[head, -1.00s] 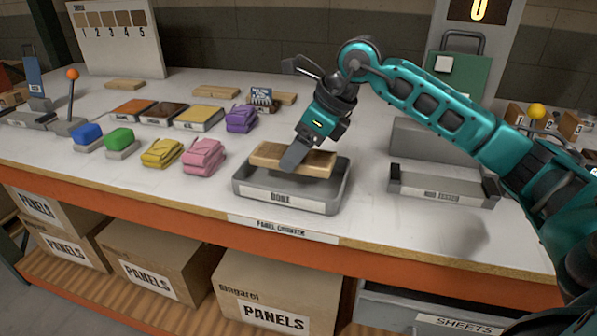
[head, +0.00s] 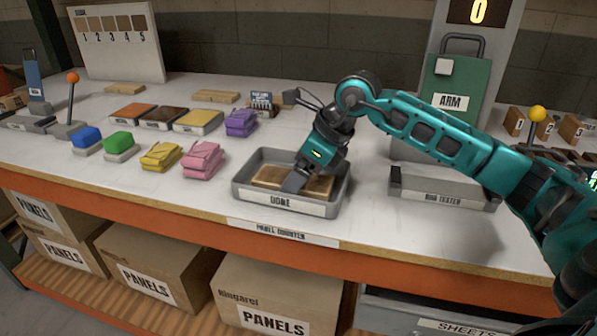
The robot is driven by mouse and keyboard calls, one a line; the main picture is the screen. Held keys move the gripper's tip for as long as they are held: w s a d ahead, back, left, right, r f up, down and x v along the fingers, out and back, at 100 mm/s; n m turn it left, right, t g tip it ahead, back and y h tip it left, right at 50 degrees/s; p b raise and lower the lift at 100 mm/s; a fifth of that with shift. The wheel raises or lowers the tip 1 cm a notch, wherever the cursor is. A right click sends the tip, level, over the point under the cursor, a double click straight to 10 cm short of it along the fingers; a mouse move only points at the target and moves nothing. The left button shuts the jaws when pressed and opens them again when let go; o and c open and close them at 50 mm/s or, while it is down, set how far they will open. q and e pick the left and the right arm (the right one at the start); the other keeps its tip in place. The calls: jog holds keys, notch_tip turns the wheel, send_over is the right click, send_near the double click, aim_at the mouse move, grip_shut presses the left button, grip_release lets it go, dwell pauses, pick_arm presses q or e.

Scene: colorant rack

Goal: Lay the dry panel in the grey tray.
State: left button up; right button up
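The grey tray (head: 238,193), labelled DONE, sits near the front edge of the counter. The light brown wooden panel (head: 266,176) lies low inside it, within the tray walls. My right gripper (head: 292,183) reaches down into the tray from the right, with a finger against the panel's near side. The far finger is hidden, so I cannot tell whether it still grips the panel. My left gripper is not in view.
Purple (head: 241,122), pink (head: 202,158) and yellow (head: 161,156) cloths lie left of the tray. Colour trays (head: 198,121) stand behind them. A rub tester (head: 443,188) stands to the right. Bare counter lies between tray and tester.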

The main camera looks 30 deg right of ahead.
jog(key=shift+o, duration=0.2)
jog(key=shift+r, duration=0.25)
pick_arm(q)
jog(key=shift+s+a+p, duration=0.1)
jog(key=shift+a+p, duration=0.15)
jog(key=shift+p, duration=0.2)
pick_arm(e)
jog(key=v, duration=1.1)
jog(key=shift+s+d+r, duration=0.15)
jog(key=shift+d+r, duration=0.05)
jog(key=shift+r, duration=0.15)
